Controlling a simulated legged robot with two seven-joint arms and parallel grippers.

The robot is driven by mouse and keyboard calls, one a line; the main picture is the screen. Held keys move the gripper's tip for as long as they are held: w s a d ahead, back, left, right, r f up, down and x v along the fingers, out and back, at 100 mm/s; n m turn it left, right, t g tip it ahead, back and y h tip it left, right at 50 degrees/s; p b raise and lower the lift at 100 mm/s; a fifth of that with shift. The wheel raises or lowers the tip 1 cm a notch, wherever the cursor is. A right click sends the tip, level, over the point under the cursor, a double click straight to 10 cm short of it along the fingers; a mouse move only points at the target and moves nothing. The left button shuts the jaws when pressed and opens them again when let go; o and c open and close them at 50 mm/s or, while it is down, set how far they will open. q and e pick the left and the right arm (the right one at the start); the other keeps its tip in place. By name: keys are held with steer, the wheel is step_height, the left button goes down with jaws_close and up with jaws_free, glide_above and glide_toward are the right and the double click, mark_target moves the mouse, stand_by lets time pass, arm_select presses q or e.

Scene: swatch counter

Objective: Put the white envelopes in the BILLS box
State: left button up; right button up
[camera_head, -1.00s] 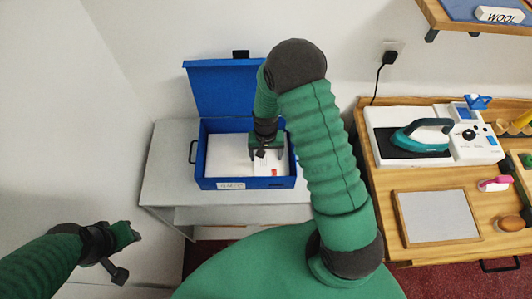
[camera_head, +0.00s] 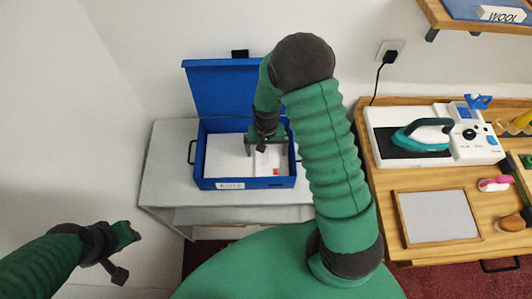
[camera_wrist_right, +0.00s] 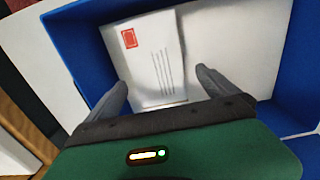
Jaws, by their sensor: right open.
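The blue box (camera_head: 203,160) stands on the grey table with its lid up; a small white label (camera_head: 230,185) on its front is hard to read. A white envelope (camera_wrist_right: 155,62) with a red stamp and printed lines lies inside the box; it also shows in the head view (camera_head: 267,167). My right gripper (camera_wrist_right: 162,80) is open above it, with the envelope's lower part between the fingers. White surface, paper or lining, shows around the envelope. My left gripper (camera_head: 122,253) is out at the left, away from the box; its jaws are unclear.
The grey table (camera_head: 165,165) has bare room left of the box. At right, a wooden bench (camera_head: 405,265) carries a teal iron (camera_head: 425,135), a framed grey board (camera_head: 437,216) and a pink item (camera_head: 495,184). A shelf (camera_head: 465,18) hangs above.

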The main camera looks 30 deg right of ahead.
mark_target(268, 154)
step_height(268, 154, up, 9)
steer(key=s+a+r+n+t, duration=0.2)
steer(key=s+a+r+n, duration=0.3)
steer(key=s, duration=0.4)
steer(key=shift+s+a+n+t, duration=0.15)
steer(key=shift+a+n+t, duration=0.15)
steer(key=shift+a+n, duration=0.5)
